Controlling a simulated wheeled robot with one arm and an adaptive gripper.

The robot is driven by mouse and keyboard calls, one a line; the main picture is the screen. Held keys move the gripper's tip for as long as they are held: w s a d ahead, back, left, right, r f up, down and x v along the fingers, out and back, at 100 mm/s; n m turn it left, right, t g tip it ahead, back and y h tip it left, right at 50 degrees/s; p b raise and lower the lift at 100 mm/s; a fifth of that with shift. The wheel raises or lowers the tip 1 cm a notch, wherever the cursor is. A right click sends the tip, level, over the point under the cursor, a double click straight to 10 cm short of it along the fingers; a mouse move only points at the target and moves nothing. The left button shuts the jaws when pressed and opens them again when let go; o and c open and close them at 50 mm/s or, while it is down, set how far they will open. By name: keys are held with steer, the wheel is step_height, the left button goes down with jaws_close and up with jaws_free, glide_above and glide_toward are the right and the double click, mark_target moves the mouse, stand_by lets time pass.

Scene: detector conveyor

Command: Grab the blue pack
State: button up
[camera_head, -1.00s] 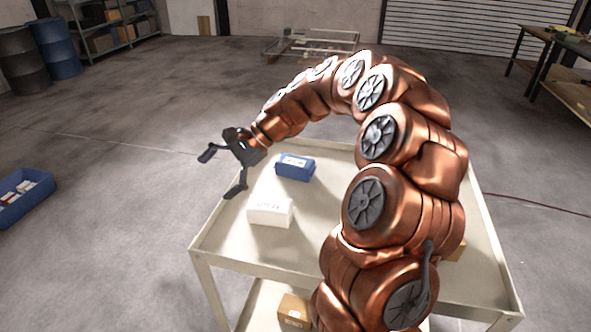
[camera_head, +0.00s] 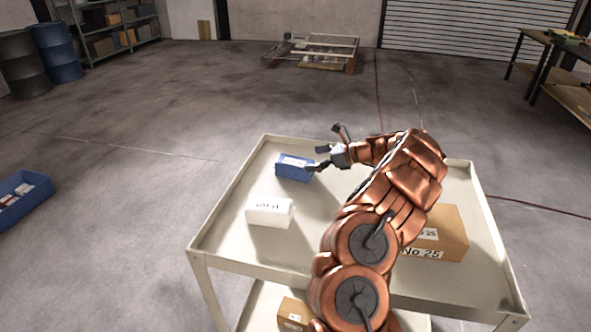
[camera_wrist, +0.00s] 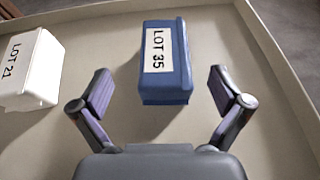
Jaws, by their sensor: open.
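The blue pack (camera_head: 293,168) lies on the cart's tray top (camera_head: 232,222), toward its far left. In the wrist view the blue pack (camera_wrist: 180,62) bears a white label reading LOT 35 and stands just ahead of my gripper, between the lines of the two fingers. My gripper (camera_head: 327,148) is open and empty, close to the right side of the pack in the head view. In the wrist view the fingers of my gripper (camera_wrist: 160,95) are spread wide on either side of the pack's near end, apart from it.
A white box (camera_head: 269,212) labelled LOT 21 lies nearer on the tray, left of my gripper in the wrist view (camera_wrist: 36,70). A cardboard box (camera_head: 440,232) sits right of my arm. The tray has a raised rim. Another carton (camera_head: 294,314) is on the lower shelf.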

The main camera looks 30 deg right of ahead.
mark_target(302, 163)
steer(key=shift+d+f, duration=0.2)
steer(key=shift+p+x, duration=0.95)
steer(key=shift+x, duration=2.9)
steer(key=shift+d+f, duration=0.15)
steer(key=shift+d, duration=0.05)
steer(key=shift+s+f, duration=0.1)
steer(key=c, duration=1.6)
